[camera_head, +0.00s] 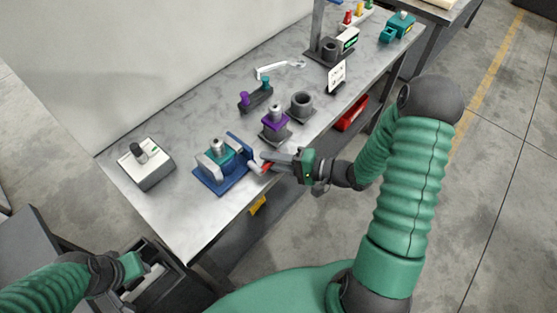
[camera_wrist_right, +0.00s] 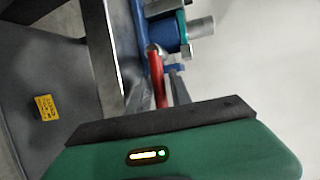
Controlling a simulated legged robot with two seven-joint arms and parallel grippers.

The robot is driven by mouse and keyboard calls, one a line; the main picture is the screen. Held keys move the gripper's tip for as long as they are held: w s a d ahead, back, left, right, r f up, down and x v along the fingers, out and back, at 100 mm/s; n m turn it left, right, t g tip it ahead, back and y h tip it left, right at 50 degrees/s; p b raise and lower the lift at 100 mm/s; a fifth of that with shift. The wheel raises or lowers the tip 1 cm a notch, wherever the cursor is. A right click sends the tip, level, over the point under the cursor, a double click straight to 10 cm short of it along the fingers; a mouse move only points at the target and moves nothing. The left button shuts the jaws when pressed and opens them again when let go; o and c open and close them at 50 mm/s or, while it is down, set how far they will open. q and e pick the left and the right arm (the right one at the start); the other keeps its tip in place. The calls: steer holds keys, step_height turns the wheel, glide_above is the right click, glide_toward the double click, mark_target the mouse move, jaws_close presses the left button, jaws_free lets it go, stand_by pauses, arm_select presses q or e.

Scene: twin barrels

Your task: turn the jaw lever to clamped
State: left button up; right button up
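A blue vise (camera_head: 222,180) stands near the table's front edge, holding a teal block with a grey cylinder on top. It also shows in the right wrist view (camera_wrist_right: 163,34). Its red jaw lever (camera_wrist_right: 156,72) hangs from a round grey pivot in the wrist view; only a bit of red (camera_head: 267,167) shows in the head view. My right gripper (camera_head: 268,161) is at the lever, its grey fingers close beside the red bar in the wrist view (camera_wrist_right: 177,88). Whether they grip it is unclear. My left gripper (camera_head: 148,272) is low at left, away from the vise; its fingers are unclear.
A white switch box (camera_head: 146,164) stands left of the vise. A purple part (camera_head: 274,125), a dark grey cup (camera_head: 301,104) and a dark holder with pegs (camera_head: 256,97) are behind it. A red bin (camera_head: 351,114) sits below the table edge. Bare tabletop lies at the front left.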

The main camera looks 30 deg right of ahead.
steer(key=shift+s+d, duration=0.15)
steer(key=shift+d, duration=0.2)
steer(key=p+v, duration=0.1)
steer(key=v, duration=1.5)
steer(key=shift+p, duration=0.3)
steer(key=shift+s+r, duration=0.1)
steer(key=shift+r, duration=0.05)
steer(key=shift+c, duration=0.2)
